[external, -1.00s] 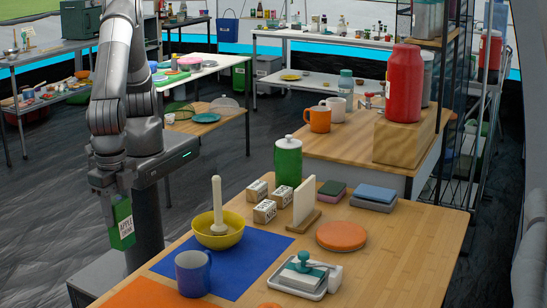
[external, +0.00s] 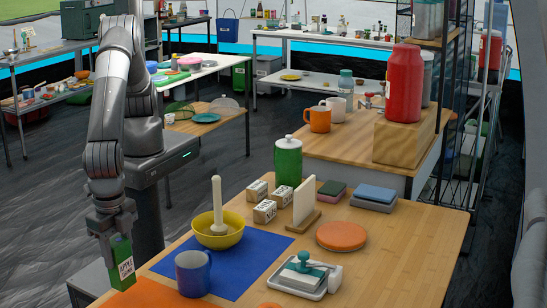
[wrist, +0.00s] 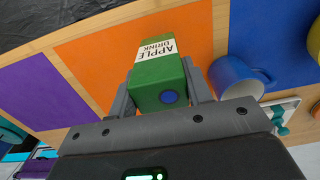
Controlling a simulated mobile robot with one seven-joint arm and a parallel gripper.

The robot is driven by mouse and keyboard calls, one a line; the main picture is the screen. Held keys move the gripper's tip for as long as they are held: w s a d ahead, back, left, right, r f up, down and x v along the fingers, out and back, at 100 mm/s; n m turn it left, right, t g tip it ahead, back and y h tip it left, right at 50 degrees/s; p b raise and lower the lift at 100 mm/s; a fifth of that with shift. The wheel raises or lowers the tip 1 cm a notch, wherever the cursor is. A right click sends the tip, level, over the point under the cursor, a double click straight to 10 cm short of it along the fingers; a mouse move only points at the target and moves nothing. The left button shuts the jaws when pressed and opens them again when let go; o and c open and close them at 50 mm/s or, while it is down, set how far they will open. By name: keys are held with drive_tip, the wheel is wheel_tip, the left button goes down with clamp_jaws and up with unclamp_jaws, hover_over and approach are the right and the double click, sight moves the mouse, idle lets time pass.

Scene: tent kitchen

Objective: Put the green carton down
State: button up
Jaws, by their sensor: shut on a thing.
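The green carton (external: 121,263) has a white label reading "APPLE DRINK" and a blue cap, which shows in the wrist view. My gripper (external: 113,240) is shut on the carton and holds it upright near the left front edge of the wooden table (external: 385,262). In the wrist view the carton (wrist: 161,75) sits between both fingers, in front of the orange mat (wrist: 95,62). I cannot tell whether its bottom touches the mat or is above it.
A purple mat (wrist: 40,95) shows beside the orange one in the wrist view.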

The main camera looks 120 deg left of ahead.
sight(123, 267)
drive_tip(key=shift+w+f, duration=0.3)
drive_tip(key=shift+f, duration=1.8)
drive_tip(key=shift+f, duration=0.15)
drive_tip(key=o, duration=1.1)
